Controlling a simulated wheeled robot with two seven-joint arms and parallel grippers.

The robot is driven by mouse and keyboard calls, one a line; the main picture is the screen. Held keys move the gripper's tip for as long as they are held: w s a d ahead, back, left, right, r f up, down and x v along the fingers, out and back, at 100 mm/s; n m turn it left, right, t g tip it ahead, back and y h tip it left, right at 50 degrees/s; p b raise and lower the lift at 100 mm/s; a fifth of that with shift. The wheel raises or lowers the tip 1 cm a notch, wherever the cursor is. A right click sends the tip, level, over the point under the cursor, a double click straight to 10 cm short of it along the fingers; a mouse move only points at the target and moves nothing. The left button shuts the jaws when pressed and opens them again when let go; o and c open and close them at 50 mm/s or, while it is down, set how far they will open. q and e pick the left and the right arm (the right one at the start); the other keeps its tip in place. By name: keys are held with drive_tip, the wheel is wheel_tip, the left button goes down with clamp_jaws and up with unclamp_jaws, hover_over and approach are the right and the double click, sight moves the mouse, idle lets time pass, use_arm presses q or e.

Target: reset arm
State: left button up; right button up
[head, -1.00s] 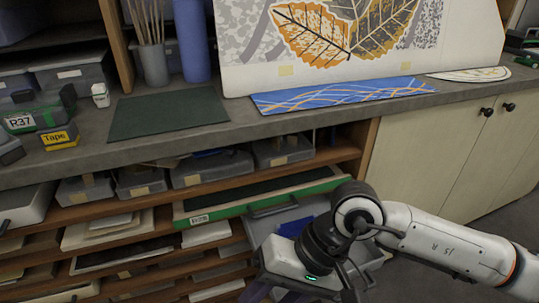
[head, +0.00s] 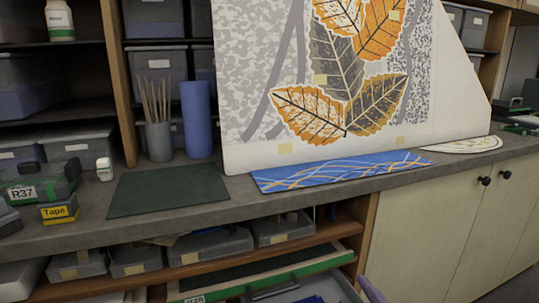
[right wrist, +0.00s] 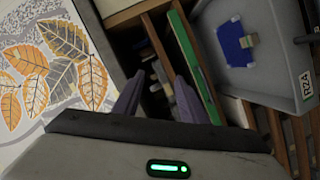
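My right gripper (right wrist: 158,82) shows in the right wrist view with its two purple fingers spread apart and nothing between them. It is in front of the shelving under the counter. In the head view only a purple piece of it (head: 372,290) shows at the bottom edge, and the rest of that arm is out of the picture. My left gripper is in neither view.
A grey drawer (right wrist: 262,75) labelled R24 holds a blue item (right wrist: 236,43). The counter carries a dark green mat (head: 168,191), a blue patterned strip (head: 340,170), a leaf panel (head: 250,95), a brush cup (head: 158,141) and a yellow Tape box (head: 59,211). The mat is bare.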

drive_tip(key=s+d+f+m+g, duration=0.2)
drive_tip(key=s+f+m+g, duration=0.2)
drive_tip(key=s+f, duration=0.3)
drive_tip(key=s+d+f+m+g+h, duration=0.1)
drive_tip(key=s+d+f+m+g, duration=0.2)
drive_tip(key=s+f, duration=0.4)
drive_tip(key=s+d+f+m+g, duration=0.2)
drive_tip(key=s+f+m+g, duration=0.3)
drive_tip(key=s, duration=0.3)
use_arm(q)
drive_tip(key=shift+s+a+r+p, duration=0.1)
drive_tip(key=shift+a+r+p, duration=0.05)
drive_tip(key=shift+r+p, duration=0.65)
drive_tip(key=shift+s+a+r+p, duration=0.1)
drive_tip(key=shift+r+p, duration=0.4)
drive_tip(key=shift+p, duration=0.6)
use_arm(e)
drive_tip(key=w+a+f+n+t+y, duration=0.1)
drive_tip(key=w+a+f+t+y, duration=0.1)
drive_tip(key=w+a+f+t, duration=0.2)
drive_tip(key=shift+a+f+n, duration=0.3)
drive_tip(key=shift+a+f, duration=1.05)
drive_tip(key=shift+f, duration=0.5)
